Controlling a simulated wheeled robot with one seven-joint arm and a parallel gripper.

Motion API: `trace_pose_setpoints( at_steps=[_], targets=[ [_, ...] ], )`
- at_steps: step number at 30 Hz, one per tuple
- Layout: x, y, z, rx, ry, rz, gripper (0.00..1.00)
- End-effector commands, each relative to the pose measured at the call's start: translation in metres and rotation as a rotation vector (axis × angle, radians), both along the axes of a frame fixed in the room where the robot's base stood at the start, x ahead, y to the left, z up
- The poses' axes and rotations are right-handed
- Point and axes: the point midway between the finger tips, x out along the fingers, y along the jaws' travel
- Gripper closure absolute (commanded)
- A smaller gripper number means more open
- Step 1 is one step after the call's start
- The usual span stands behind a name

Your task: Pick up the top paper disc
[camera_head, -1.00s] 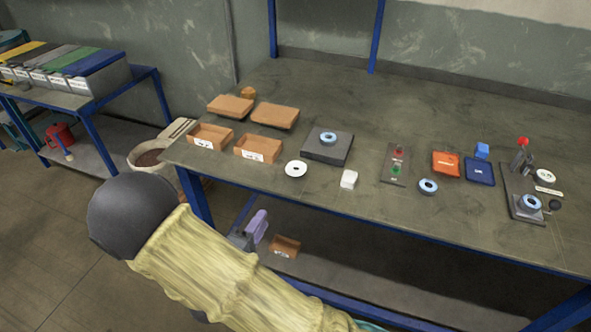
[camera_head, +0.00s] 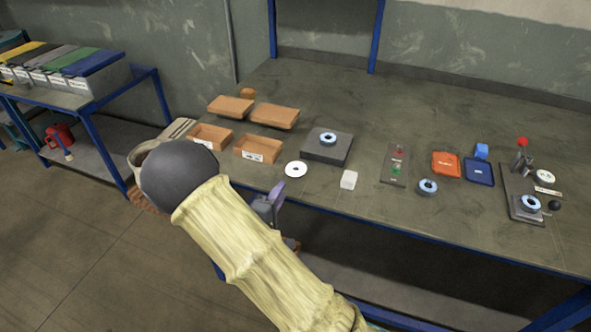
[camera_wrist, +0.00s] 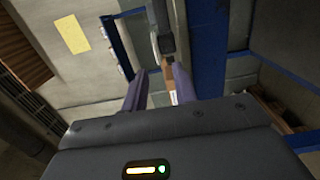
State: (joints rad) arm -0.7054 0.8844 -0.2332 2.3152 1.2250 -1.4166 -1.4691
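A white disc (camera_head: 291,170) with a small centre hole, which looks like the paper disc, lies flat near the table's front edge in the head view. I cannot tell whether it is one disc or a stack. My gripper (camera_head: 274,196) shows in the head view as purple fingers below and left of the disc, by the table's front edge, apart from the disc. In the wrist view my gripper (camera_wrist: 161,92) has its two purple fingers spread with a gap between them and nothing held. The disc cannot be made out in the wrist view.
Two open brown boxes (camera_head: 258,148) stand left of the disc. A dark block (camera_head: 316,154) with a blue-ringed disc (camera_head: 328,139) is behind it, and a white block (camera_head: 348,180) is to its right. The blue table edge (camera_head: 400,234) lies close to my gripper.

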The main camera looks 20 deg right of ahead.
Motion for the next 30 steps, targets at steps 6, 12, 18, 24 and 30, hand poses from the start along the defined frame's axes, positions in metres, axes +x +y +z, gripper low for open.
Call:
trace_pose_setpoints(
  at_steps=[6,12,18,24,30],
  targets=[
    [0.019,-0.015,0.006,0.001,-0.002,-0.006,0.72],
    [0.039,-0.030,0.007,0.000,-0.003,-0.003,0.72],
    [0.041,-0.031,0.006,0.000,-0.001,0.000,0.72],
    [0.041,-0.031,0.006,0.000,-0.001,-0.001,0.72],
    [0.041,-0.031,0.006,0.000,-0.001,-0.001,0.78]
  ],
)
